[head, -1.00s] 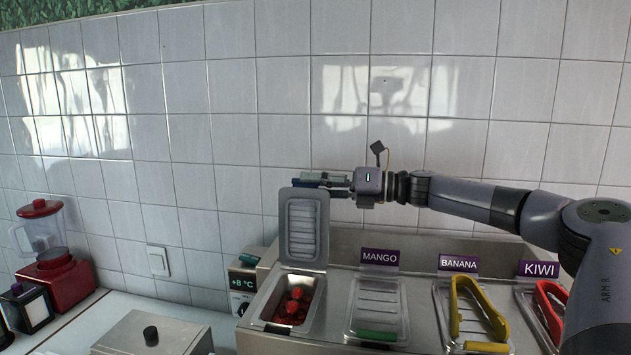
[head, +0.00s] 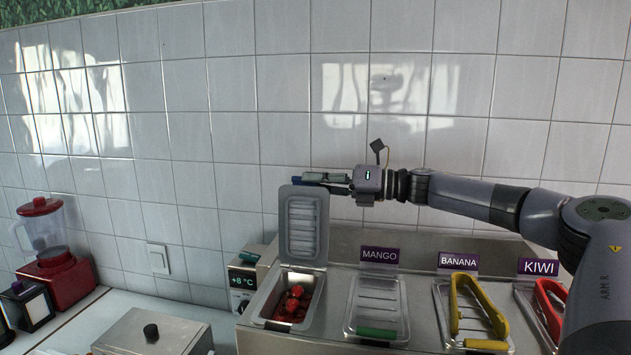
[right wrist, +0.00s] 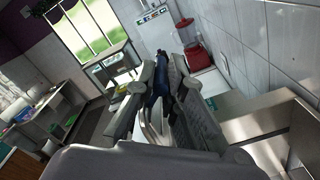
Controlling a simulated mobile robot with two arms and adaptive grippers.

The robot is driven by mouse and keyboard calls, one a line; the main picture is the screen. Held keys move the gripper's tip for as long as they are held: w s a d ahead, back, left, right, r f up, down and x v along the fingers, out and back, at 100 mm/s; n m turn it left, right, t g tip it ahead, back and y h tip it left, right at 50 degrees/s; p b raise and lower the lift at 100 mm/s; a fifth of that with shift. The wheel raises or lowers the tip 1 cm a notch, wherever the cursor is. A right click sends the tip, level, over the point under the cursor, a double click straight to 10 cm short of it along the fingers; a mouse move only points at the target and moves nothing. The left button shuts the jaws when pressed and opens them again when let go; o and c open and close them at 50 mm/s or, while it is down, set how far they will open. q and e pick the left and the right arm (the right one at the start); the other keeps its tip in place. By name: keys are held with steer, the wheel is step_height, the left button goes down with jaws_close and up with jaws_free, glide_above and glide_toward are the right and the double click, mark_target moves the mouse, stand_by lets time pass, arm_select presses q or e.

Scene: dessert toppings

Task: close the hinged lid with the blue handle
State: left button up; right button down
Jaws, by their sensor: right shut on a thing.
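The clear hinged lid (head: 303,229) stands upright, open, behind the leftmost compartment (head: 318,300), which holds red strawberries (head: 292,302). Its blue handle (head: 299,181) is at the raised top edge and partly hidden by the gripper fingers. My right gripper (head: 323,181) reaches in from the right and is shut on the blue handle. In the right wrist view the dark blue handle (right wrist: 163,75) shows between the fingers. My left gripper is in neither view.
A temperature unit (head: 243,283) stands left of the counter. A red blender (head: 52,270) is at far left. The tiled wall is close behind.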

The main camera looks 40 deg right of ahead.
stand_by(0.5)
steer(key=shift+s+a+n+b, duration=0.3)
steer(key=shift+b, duration=0.3)
steer(key=s+a+f+n+b, duration=0.1)
steer(key=s+a+n+b, duration=0.5)
steer(key=b, duration=0.6)
steer(key=s+a, duration=0.1)
steer(key=a, duration=0.1)
steer(key=shift+a+f+n, duration=0.25)
steer(key=shift+a+n, duration=0.05)
steer(key=shift+a, duration=0.05)
steer(key=c, duration=1.6)
jaws_free()
steer(key=shift+r, duration=0.1)
step_height(320, 180, up, 10)
